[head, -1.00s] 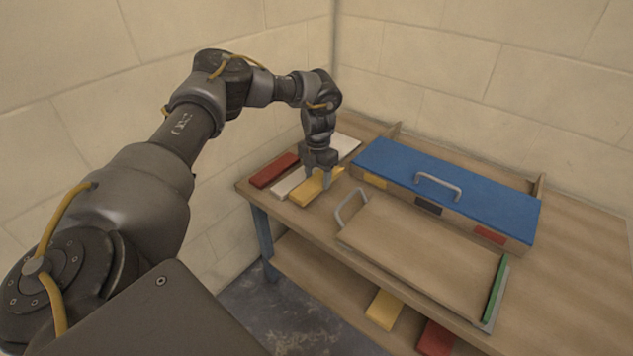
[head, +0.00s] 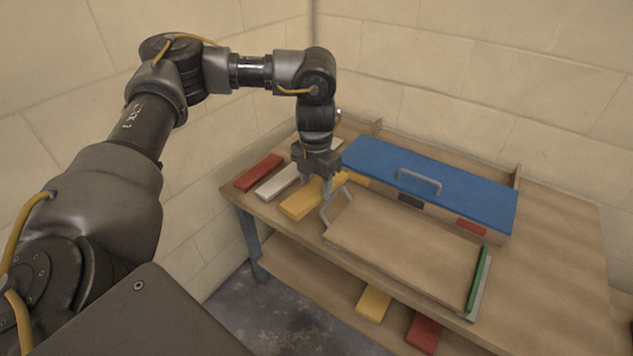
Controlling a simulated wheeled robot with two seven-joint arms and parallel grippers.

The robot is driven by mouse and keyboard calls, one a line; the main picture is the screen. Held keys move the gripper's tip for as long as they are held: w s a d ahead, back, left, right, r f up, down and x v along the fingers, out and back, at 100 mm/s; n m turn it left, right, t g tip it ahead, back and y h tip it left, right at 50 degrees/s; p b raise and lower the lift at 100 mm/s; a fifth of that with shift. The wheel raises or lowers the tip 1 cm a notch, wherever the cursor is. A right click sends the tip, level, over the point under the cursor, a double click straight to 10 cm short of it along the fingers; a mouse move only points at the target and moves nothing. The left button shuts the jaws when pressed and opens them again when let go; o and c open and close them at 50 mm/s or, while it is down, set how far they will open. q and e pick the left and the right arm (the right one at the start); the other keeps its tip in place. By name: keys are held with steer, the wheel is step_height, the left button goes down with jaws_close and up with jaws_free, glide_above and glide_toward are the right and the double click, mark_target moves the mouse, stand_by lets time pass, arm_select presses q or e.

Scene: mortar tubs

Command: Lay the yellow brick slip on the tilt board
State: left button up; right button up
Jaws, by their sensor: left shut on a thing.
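The yellow brick slip (head: 298,205) is held in my left gripper (head: 316,184), which is shut on it from above. The slip is at the left part of the table, beside the tilt board's left end; whether it is clear of the tabletop is hard to tell. The tilt board (head: 405,240) is a bare wooden board with a grey handle (head: 331,208) at its left end and a green strip (head: 478,279) along its right end. Part of the slip is hidden behind the gripper fingers. My right gripper is not in view.
A red slip (head: 258,172) and a white slip (head: 276,183) lie left of the yellow one. A blue-lidded box (head: 430,185) with a handle stands behind the board. A yellow piece (head: 373,303) and a red piece (head: 423,333) lie on the lower shelf. The tabletop's right side is free.

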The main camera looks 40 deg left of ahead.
arm_select(q)
steer(key=s+d+r+m, duration=0.3)
steer(key=d+m, duration=0.2)
steer(key=m, duration=0.7)
steer(key=s+d+r+m, duration=0.3)
steer(key=d+m, duration=0.3)
steer(key=m, duration=0.6)
steer(key=shift+s+d+r+m, duration=0.2)
steer(key=shift+s+d+m, duration=0.1)
